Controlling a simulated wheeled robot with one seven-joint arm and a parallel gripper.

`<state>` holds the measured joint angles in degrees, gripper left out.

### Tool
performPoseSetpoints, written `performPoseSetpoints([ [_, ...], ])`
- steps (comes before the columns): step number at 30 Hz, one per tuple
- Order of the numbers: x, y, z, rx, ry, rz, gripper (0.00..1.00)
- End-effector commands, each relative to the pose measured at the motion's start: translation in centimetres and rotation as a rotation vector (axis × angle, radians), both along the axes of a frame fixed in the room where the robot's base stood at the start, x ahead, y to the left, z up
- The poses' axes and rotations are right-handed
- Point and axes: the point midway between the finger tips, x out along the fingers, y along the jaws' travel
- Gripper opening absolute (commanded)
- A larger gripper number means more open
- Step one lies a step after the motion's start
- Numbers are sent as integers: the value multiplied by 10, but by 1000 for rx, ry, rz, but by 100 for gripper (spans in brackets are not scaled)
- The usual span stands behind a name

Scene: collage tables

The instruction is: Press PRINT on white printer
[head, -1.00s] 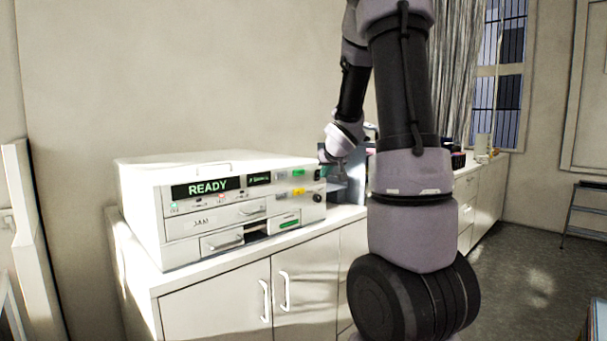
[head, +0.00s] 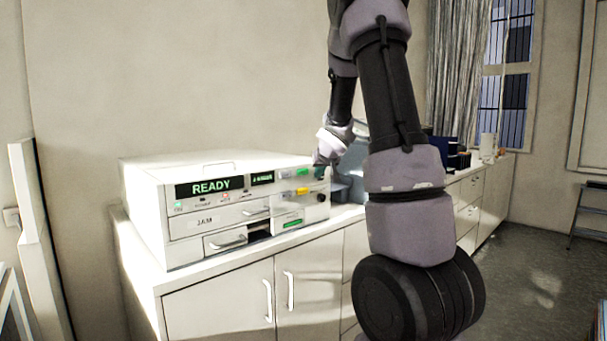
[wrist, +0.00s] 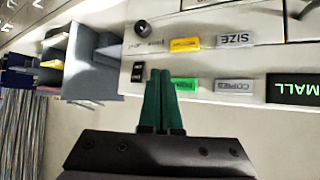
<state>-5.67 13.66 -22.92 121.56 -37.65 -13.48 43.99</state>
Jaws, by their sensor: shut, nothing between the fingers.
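The white printer (head: 150,195) stands on the counter in the head view, its dark display reading READY. Its front has a green button (head: 303,172) at the upper right and a yellow button (head: 302,191) below it. In the wrist view, the picture is upside down; the green button (wrist: 184,85) has small lettering partly hidden by my fingers, so I cannot read it fully. My gripper (wrist: 158,73) is shut and empty, its dark green fingertips just beside the green button. I cannot tell whether they touch the panel.
Grey SIZE (wrist: 236,40) and COPIES (wrist: 234,86) buttons and a black knob (wrist: 141,28) are close by. A small display (wrist: 294,89) reads SMALL. A grey-blue object (wrist: 92,75) stands beside the printer. The white cabinet counter (head: 250,262) continues to the right.

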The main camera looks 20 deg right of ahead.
Motion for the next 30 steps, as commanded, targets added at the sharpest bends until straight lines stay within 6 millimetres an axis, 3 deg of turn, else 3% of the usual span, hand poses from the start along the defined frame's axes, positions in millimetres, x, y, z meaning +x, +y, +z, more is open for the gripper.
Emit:
performPoseSetpoints([
  [10, 34, 12, 0, 0, -1, 0, 0],
  [30, 38, 14, 0, 0, 0, 0, 0],
])
